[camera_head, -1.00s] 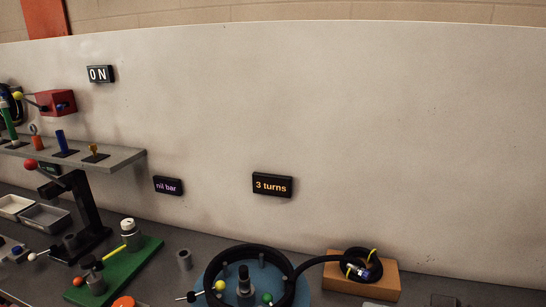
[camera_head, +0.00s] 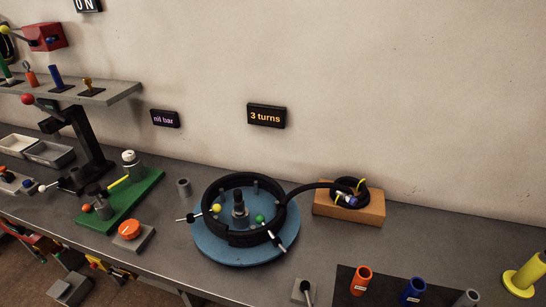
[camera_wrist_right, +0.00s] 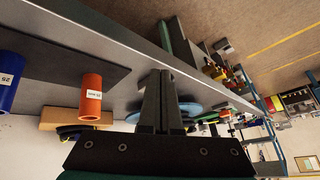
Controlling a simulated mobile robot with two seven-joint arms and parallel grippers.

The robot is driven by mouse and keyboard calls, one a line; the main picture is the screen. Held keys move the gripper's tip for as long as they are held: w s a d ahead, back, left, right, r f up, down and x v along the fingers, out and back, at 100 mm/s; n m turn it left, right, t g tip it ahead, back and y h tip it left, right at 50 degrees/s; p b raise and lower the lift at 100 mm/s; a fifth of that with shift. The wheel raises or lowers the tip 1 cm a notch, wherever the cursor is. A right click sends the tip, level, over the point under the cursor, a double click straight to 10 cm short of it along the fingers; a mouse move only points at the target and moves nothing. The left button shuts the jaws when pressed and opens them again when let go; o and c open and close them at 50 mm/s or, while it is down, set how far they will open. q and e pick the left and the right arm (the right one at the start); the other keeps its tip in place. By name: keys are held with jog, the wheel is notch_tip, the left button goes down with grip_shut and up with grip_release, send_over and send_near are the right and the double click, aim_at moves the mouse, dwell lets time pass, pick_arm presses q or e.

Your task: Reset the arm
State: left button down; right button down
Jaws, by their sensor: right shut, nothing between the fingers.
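My right gripper (camera_wrist_right: 158,82) shows in the right wrist view, with its two fingers together and nothing between them. It is near the bench edge (camera_wrist_right: 170,62), apart from the orange sleeve (camera_wrist_right: 91,98) and the blue sleeve (camera_wrist_right: 9,80) to its left. Neither arm shows in the head view, and my left gripper is not seen.
The bench holds a blue turntable (camera_head: 240,250) with a black hose ring (camera_head: 215,232), an orange block (camera_head: 349,207), a green plate (camera_head: 120,212) and an orange button (camera_head: 129,230). Orange (camera_head: 361,281) and blue (camera_head: 413,292) sleeves stand on a dark mat. A yellow stand (camera_head: 525,277) is at right.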

jog(key=s+d+f+m+g+h, duration=0.2)
jog(key=s+d+h, duration=0.2)
jog(key=s, duration=0.1)
notch_tip(320, 180, down, 25)
jog(key=s+g+b, duration=0.1)
jog(key=s+b, duration=0.1)
jog(key=s, duration=0.1)
jog(key=s+d+f+g+b, duration=0.1)
jog(key=s+d+f+b, duration=0.1)
jog(key=s+f, duration=1.2)
jog(key=shift+d+f, duration=0.2)
